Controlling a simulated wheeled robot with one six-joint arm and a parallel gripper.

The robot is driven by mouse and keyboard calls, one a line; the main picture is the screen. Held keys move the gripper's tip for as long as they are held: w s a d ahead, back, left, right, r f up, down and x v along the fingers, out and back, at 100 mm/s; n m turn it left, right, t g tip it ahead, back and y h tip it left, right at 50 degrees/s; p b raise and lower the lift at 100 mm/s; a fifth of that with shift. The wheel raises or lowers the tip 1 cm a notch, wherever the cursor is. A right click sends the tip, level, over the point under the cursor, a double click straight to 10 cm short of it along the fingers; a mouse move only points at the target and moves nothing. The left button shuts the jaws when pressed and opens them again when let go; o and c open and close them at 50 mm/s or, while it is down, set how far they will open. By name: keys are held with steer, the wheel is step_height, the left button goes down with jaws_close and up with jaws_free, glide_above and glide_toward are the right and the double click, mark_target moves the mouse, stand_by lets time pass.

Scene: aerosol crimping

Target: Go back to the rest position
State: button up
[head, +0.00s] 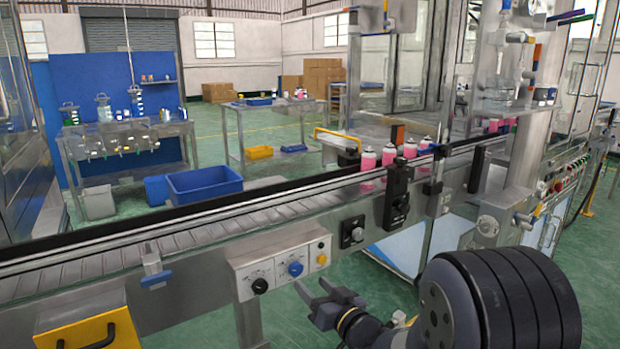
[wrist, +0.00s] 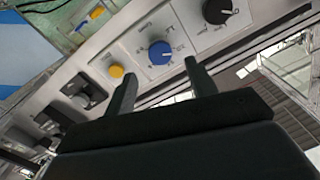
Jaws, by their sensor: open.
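My gripper (head: 325,293) is in front of the conveyor's control panel (head: 280,273) in the head view. Its two fingers are apart with nothing between them. The panel carries a black knob (head: 260,286), a blue knob (head: 295,269) and a yellow button (head: 322,259). In the wrist view, my gripper (wrist: 158,85) points at the panel, with the blue knob (wrist: 160,52) seen beyond the gap between the fingers. The yellow button (wrist: 116,71) lies left of it and the black knob (wrist: 220,10) upper right. The fingers appear apart from the knobs.
The conveyor (head: 180,235) runs across the view, with pink cans (head: 368,165) standing on it at right. A yellow box with a handle (head: 90,332) is at lower left. A blue bin (head: 204,184) stands behind the conveyor. Green floor (head: 300,325) is open in front of it.

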steer(key=v, duration=0.6)
steer(key=x, duration=1.1)
steer(key=shift+a, duration=0.1)
steer(key=shift+w+a, duration=0.2)
steer(key=shift+w, duration=0.15)
steer(key=shift+s+n+b, duration=0.1)
steer(key=shift+n+b, duration=0.45)
steer(key=shift+n, duration=0.55)
steer(key=n+b, duration=0.1)
steer(key=n, duration=0.3)
steer(key=n+b, duration=0.1)
steer(key=n, duration=0.4)
steer(key=shift+n, duration=0.4)
glide_toward(297, 271)
steer(key=shift+v, duration=1.25)
